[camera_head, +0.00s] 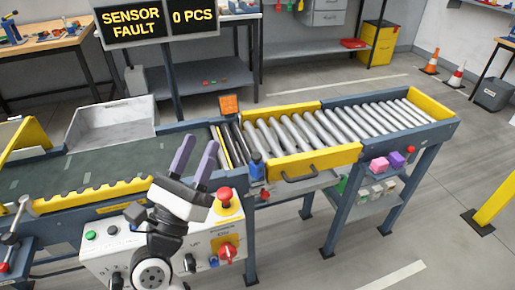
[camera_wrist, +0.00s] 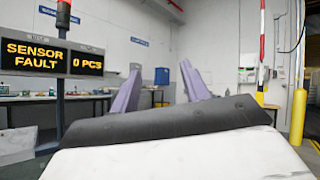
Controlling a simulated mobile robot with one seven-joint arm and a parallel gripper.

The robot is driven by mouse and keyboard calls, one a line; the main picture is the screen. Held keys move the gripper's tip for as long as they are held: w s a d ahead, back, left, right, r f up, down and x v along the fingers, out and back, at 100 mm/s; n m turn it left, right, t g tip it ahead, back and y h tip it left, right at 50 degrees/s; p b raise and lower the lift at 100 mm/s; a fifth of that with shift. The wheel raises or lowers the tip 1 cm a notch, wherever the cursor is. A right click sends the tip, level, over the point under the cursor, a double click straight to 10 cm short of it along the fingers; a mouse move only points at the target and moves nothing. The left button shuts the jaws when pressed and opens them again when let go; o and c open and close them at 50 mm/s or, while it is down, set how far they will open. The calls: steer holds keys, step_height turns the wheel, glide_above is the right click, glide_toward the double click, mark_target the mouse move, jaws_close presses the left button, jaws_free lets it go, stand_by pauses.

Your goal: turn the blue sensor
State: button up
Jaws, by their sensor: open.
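The blue sensor (camera_head: 257,166) is a small blue upright body with a dark top, on the near side rail of the conveyor where the belt meets the rollers. My gripper (camera_head: 200,146) has two purple fingers, spread apart with nothing between them. In the head view it is left of the sensor and apart from it, in front of the belt (camera_head: 150,155). The fingers also show in the wrist view (camera_wrist: 161,72), with the sensor out of that view. An orange block (camera_head: 229,105), possibly a reflector, stands on the far rail. The display (camera_head: 131,21) reads SENSOR FAULT, 0 PCS.
A white control box (camera_head: 120,250) with a red mushroom button (camera_head: 224,195) and knobs lies below my gripper. A grey tray (camera_head: 112,122) lies by the belt.

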mark_target(254, 159)
steer(key=w+d+f+m+g+y, duration=0.1)
steer(key=w+d+f+g+y, duration=0.15)
steer(key=f, duration=0.55)
steer(key=w+d+f+m+g+y, duration=0.2)
steer(key=f+g, duration=0.2)
steer(key=f, duration=0.4)
steer(key=shift+t+h, duration=0.25)
steer(key=p+x, duration=0.1)
steer(key=x, duration=1.2)
steer(key=shift+w+d+r+p, duration=0.15)
steer(key=shift+d+p, duration=0.1)
steer(key=shift+p, duration=0.1)
